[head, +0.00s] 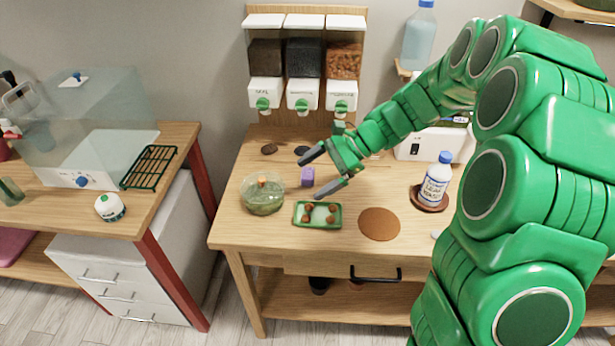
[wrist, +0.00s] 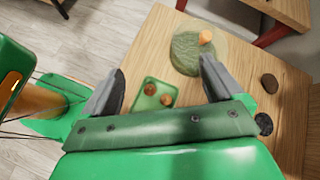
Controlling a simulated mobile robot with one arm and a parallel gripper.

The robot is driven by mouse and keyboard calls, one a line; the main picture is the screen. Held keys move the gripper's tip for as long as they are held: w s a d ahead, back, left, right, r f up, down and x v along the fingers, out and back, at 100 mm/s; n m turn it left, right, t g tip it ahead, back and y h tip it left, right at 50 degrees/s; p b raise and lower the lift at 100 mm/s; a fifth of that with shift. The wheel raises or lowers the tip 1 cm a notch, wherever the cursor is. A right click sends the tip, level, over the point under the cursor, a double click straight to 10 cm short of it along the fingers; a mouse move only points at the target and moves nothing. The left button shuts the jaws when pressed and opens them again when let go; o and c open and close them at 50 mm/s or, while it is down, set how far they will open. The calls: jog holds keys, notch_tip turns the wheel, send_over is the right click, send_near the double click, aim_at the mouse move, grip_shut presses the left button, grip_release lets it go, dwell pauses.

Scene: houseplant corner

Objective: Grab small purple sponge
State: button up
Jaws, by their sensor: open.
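The small purple sponge (head: 307,177) is a little block on the wooden table, between the glass bowl and the green tray's back edge. My gripper (head: 311,177) is open, and in the head view its two grey fingers appear on either side of the sponge. I cannot tell how high the fingers are above the table. In the wrist view my open gripper (wrist: 162,70) shows nothing between its fingers but table, tray and bowl. The sponge does not show there.
A glass bowl (head: 262,207) of green stuff with an orange piece is left of the sponge. A green tray (head: 330,225) with several brown balls lies in front. A brown round mat (head: 379,224) and a white bottle (head: 435,180) are to the right. Dispensers (head: 304,95) stand behind.

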aim_at(305, 173)
jog(key=w+f+m+t+y, duration=0.1)
jog(key=w+f+m, duration=0.1)
jog(key=w, duration=0.3)
jog(key=w+f+m+t+y, duration=0.1)
jog(key=w+f+m, duration=0.1)
jog(key=w+f, duration=0.2)
jog(key=w+d+f+m+y, duration=0.1)
jog(key=w+f+m, duration=0.2)
jog(key=w+f, duration=0.2)
jog(key=shift+w+d+f+t, duration=0.1)
jog(key=shift+w+f+t, duration=0.05)
jog(key=shift+w+t, duration=0.25)
jog(key=shift+x, duration=2.45)
jog(key=shift+c, duration=0.2)
jog(key=c, duration=1)
